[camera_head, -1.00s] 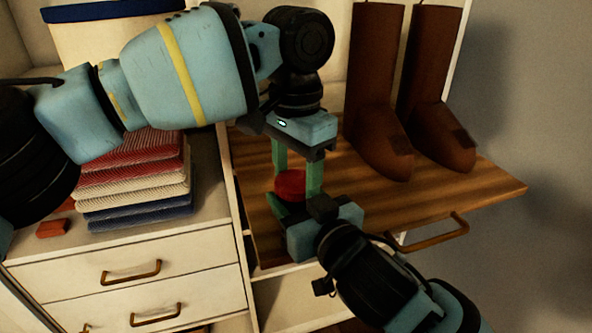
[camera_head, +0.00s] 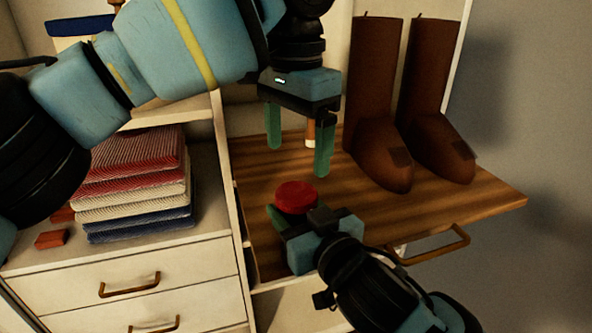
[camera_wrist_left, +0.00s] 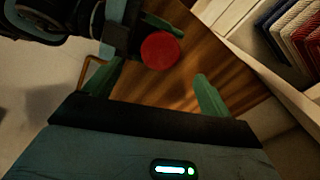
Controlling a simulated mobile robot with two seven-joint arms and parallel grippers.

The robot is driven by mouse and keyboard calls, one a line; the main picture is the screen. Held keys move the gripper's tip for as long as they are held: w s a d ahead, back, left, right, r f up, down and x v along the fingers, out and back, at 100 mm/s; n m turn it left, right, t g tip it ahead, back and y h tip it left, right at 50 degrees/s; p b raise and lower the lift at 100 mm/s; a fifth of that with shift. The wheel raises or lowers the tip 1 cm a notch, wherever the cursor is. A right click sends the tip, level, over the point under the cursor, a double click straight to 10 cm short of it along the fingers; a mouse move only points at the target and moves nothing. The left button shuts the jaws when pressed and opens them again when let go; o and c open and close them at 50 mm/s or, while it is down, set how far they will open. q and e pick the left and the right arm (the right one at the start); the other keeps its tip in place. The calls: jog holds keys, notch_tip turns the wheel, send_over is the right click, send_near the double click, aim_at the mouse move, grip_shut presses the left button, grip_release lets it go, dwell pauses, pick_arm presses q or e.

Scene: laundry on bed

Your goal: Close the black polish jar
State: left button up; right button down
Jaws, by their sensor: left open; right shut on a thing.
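The jar shows as a round red top (camera_head: 296,197), low over the front left of the wooden shelf; its body is mostly hidden, and I see no black on it. My right gripper (camera_head: 292,215) is shut on the jar from the front right. My left gripper (camera_head: 297,158) is open and empty, fingers pointing down, above the red top and apart from it. In the left wrist view the red top (camera_wrist_left: 160,50) shows beyond and between the open green fingers. No separate lid is visible.
Two tall brown boots (camera_head: 376,110) stand on the wooden shelf (camera_head: 440,205) at the right. A small orange and white item (camera_head: 310,132) stands behind my left fingers. Folded cloths (camera_head: 137,185) are stacked on the white drawer unit (camera_head: 140,265) at the left. The shelf's middle is clear.

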pick_arm(q)
jog(key=shift+a+r, duration=0.1)
jog(key=shift+r, duration=2.3)
pick_arm(e)
jog(key=c, duration=0.5)
grip_release()
pick_arm(q)
jog(key=shift+r, duration=0.15)
pick_arm(e)
jog(key=shift+v, duration=3.95)
